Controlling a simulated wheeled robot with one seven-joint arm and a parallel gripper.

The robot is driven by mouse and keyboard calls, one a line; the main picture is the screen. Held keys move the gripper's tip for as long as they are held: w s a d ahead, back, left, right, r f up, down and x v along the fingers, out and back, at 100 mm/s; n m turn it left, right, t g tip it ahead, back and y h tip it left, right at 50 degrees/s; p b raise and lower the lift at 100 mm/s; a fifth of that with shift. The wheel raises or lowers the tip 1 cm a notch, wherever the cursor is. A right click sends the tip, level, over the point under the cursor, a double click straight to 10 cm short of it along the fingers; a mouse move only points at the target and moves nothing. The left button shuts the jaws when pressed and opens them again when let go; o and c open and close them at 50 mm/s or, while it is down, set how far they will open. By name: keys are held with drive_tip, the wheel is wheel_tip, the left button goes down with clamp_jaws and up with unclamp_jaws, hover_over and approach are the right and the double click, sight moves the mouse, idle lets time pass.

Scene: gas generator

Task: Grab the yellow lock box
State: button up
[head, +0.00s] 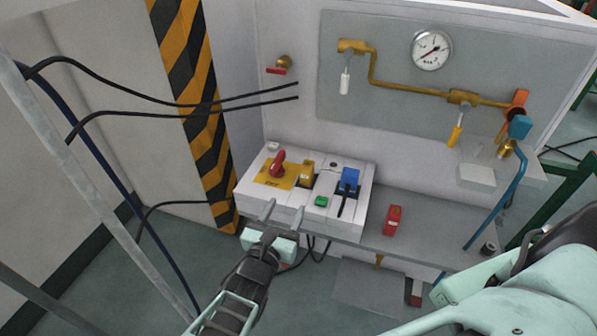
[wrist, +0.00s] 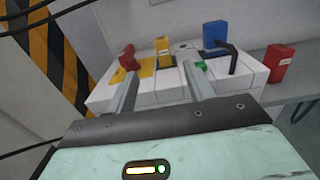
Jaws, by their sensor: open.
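The yellow lock box (head: 307,172) stands on top of the white control box, right of the red rotary switch on its yellow plate. It also shows in the wrist view (wrist: 162,46), upright, near the top centre and beyond my fingertips. My gripper (head: 284,211) is open and empty, in front of the control box's near side in the head view. In the wrist view, its two fingers (wrist: 160,72) point toward the control box. The lock box appears between the fingers' lines but apart from them. Its lower part is partly hard to make out.
The white control box (head: 338,219) also carries a red switch (head: 278,163), a green button (head: 321,201) and a blue lock box (head: 348,179) with a black handle. A red lock box (head: 393,220) stands on the grey shelf to the right. Black cables hang at left.

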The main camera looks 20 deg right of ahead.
sight(305, 171)
drive_tip(key=p+x, duration=0.1)
drive_tip(key=x, duration=1.5)
drive_tip(key=shift+w+d+f+p, duration=0.15)
drive_tip(key=shift+w+d+p, duration=0.1)
drive_tip(key=shift+d+p, duration=0.1)
clamp_jaws()
